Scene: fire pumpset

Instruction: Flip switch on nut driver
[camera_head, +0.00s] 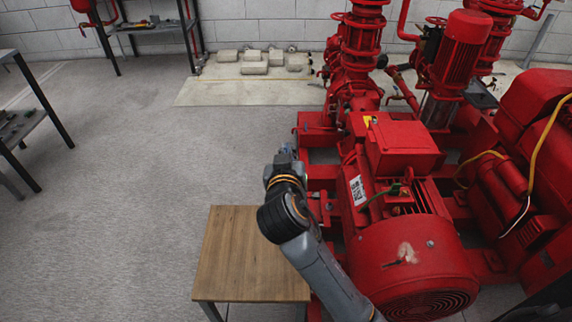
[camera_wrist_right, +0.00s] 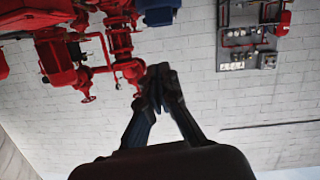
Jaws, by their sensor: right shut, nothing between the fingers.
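I cannot make out a nut driver or its switch in either view. My right gripper (camera_head: 286,154) is at the end of the grey arm in the head view, past the far edge of a small wooden table, just left of the red pumpset. In the right wrist view the dark fingers of my right gripper (camera_wrist_right: 160,82) meet at their tips, with nothing between them. My left gripper is in neither view.
The red pump motor (camera_head: 405,240) fills the right side, close beside my arm. The wooden table (camera_head: 228,275) has a bare visible top. Dark shelves (camera_head: 20,125) stand at left. Grey blocks (camera_head: 254,68) lie by the back wall.

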